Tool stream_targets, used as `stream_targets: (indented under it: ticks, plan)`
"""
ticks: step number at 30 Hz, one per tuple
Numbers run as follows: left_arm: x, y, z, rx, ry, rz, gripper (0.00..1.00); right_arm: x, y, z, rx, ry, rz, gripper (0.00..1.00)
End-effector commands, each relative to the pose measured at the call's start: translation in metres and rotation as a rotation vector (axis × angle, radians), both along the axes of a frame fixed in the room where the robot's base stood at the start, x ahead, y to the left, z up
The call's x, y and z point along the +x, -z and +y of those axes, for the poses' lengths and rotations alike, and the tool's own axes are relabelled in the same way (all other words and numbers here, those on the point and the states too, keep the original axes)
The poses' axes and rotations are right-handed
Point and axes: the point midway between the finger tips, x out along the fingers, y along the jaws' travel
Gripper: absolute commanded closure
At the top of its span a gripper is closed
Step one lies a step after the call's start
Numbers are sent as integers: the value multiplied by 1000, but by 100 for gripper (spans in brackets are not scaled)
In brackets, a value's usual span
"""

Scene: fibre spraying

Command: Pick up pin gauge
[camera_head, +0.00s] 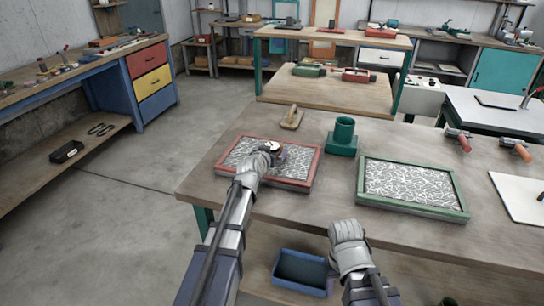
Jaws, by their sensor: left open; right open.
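A small round gauge with a pale face (272,147), which looks like the pin gauge, is over the red-framed panel (308,178) of pale fibre on the table. My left gripper (266,153) is right at the gauge, open, and covers part of it. I cannot tell whether they touch. My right gripper (347,232) is open and empty near the table's front edge, below and left of the green-framed fibre panel (412,209).
A green cup holder (343,134) and a wooden-handled float (291,118) stand behind the panels. Orange-handled tools (516,148) and a white board (515,190) are at right. A blue bin (301,271) sits low in front. Bare table lies between the panels.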

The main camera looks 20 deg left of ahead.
Motion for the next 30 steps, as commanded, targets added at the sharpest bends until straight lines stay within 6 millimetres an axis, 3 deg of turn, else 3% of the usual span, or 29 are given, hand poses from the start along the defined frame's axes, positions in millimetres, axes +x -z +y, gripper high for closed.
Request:
stream_targets:
  ticks: [6, 30]
  plan:
    - [0, 0, 0, 0, 0, 0, 1, 0, 0, 0, 0, 0, 0, 50]
    - [0, 0, 0, 1, -1, 0, 91, 0, 0, 0, 0, 0, 0, 50]
